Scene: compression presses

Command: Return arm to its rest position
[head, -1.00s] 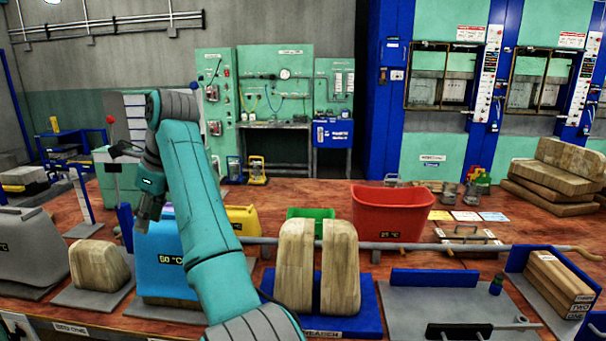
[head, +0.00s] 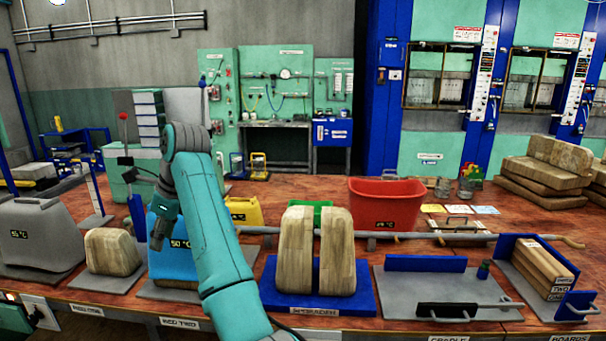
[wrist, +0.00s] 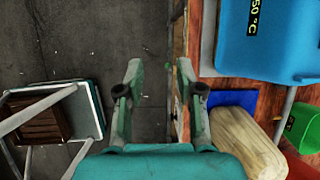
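My teal arm is raised and bent over the front of the bench in the head view. My gripper (head: 160,230) hangs down from it, in front of the blue 50 °C container (head: 172,262). In the wrist view my gripper (wrist: 160,72) has its two fingers well apart, with nothing between them. Below it are the grey floor (wrist: 100,40) and the bench's edge. The blue container also shows at the upper right of the wrist view (wrist: 270,45).
A grey container (head: 42,240) and a wooden block (head: 112,252) stand left. Two upright wooden blocks on the blue spreader base (head: 362,293) stand right of my arm. A red bin (head: 390,205) is behind. A small stand (wrist: 90,105) is on the floor.

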